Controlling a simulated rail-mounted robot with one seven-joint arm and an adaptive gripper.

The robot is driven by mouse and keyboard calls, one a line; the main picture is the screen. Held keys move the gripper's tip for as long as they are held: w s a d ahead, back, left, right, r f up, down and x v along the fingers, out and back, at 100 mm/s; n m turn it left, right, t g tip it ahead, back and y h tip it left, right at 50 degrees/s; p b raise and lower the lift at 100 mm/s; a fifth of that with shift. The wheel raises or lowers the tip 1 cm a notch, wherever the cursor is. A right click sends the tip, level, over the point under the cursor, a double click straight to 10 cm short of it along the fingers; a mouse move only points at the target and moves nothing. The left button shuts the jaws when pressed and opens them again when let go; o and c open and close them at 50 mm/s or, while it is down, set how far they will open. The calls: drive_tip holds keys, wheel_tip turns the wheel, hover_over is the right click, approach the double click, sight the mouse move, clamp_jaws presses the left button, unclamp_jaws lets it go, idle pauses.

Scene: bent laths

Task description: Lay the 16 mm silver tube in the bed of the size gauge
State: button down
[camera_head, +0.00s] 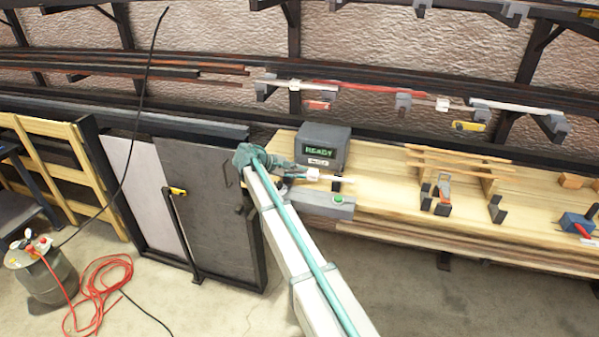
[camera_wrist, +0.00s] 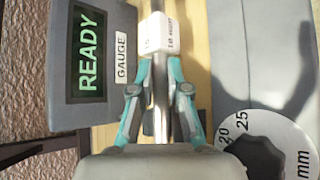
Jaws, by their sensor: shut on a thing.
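My gripper (camera_head: 287,171) is shut on a silver tube (camera_wrist: 160,75); the fingers also show in the wrist view (camera_wrist: 160,95), one on each side of it. A white tag (camera_wrist: 156,33) with small print sits on the tube ahead of the fingers; I cannot read its size surely. The size gauge has a dark box (camera_head: 338,140) with a green READY screen and a "GAUGE" label, and a grey base (camera_head: 318,204) with a green button. A dial (camera_wrist: 262,125) reads 20, 25 and mm. The tube runs between box and base; I cannot tell whether it touches a bed.
The gauge stands on a wooden bench (camera_head: 400,200). To its right are wooden laths (camera_head: 460,160), a clamp (camera_head: 443,190) and a blue tool (camera_head: 576,222). Racks with rods (camera_head: 380,92) run along the wall behind. Grey panels (camera_head: 205,200) stand left of the bench.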

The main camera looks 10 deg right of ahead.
drive_tip(key=c, duration=1.2)
unclamp_jaws()
drive_tip(key=shift+f, duration=0.1)
drive_tip(key=shift+o, duration=0.2)
drive_tip(key=shift+r, duration=0.25)
drive_tip(key=b+v, duration=0.3)
drive_tip(key=v, duration=0.9)
drive_tip(key=shift+r, duration=0.35)
drive_tip(key=shift+a, duration=0.1)
